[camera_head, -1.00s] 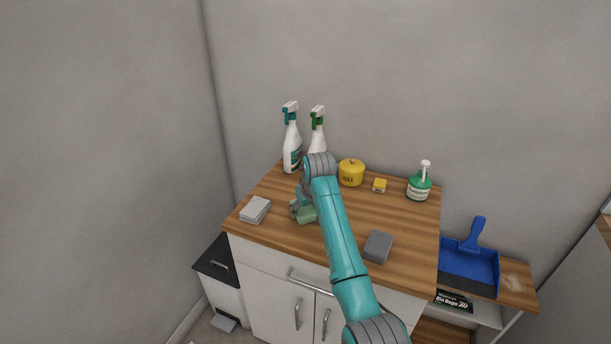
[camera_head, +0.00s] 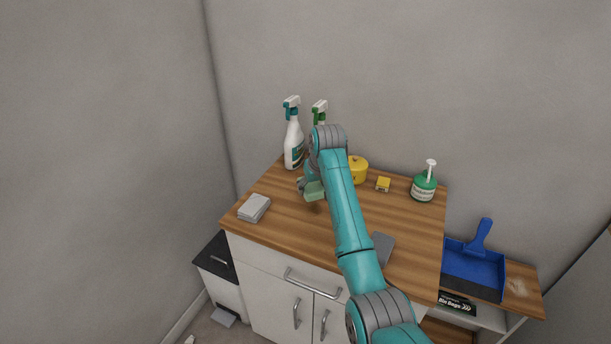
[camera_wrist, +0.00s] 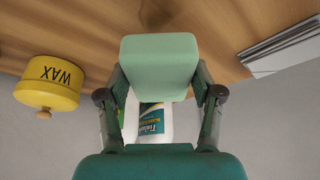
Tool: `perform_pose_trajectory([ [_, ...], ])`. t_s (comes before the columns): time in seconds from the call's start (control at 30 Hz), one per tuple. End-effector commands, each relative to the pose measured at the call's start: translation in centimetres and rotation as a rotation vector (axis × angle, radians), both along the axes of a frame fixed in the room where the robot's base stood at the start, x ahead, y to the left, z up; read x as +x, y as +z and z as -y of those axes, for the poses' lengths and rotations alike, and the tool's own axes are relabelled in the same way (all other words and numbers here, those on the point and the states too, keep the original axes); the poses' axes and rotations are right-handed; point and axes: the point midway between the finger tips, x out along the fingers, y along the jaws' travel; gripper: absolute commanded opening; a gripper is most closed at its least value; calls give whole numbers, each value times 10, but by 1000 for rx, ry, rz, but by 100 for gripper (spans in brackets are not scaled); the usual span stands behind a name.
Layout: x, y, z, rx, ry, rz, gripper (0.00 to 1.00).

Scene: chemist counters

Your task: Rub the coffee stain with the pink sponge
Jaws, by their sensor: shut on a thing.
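My gripper (camera_head: 306,186) is shut on a pale green sponge (camera_head: 315,192), held a little above the wooden counter top (camera_head: 285,225). In the wrist view the sponge (camera_wrist: 160,62) sits between both fingers. No pink sponge shows in any view. A pale smudge (camera_head: 517,287) marks the low wooden shelf at the far right; I cannot tell if it is the coffee stain. A dark patch (camera_wrist: 158,12) on the wood in the wrist view may be shadow or stain.
Two spray bottles (camera_head: 294,146) and a yellow wax pot (camera_head: 358,171) stand at the back. A small yellow box (camera_head: 383,184) and green pump bottle (camera_head: 423,187) are right. Folded white cloths (camera_head: 253,208) lie left; a grey block (camera_head: 384,247) is partly behind my arm. A blue dustpan (camera_head: 473,268) rests lower right.

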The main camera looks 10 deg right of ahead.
Motion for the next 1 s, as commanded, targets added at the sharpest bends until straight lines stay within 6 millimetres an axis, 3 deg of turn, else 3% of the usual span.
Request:
perform_pose_trajectory([
  [0.4,6,34,-3,0,0,-1,33],
  [1.0,6,35,-2,0,0,-1,33],
])
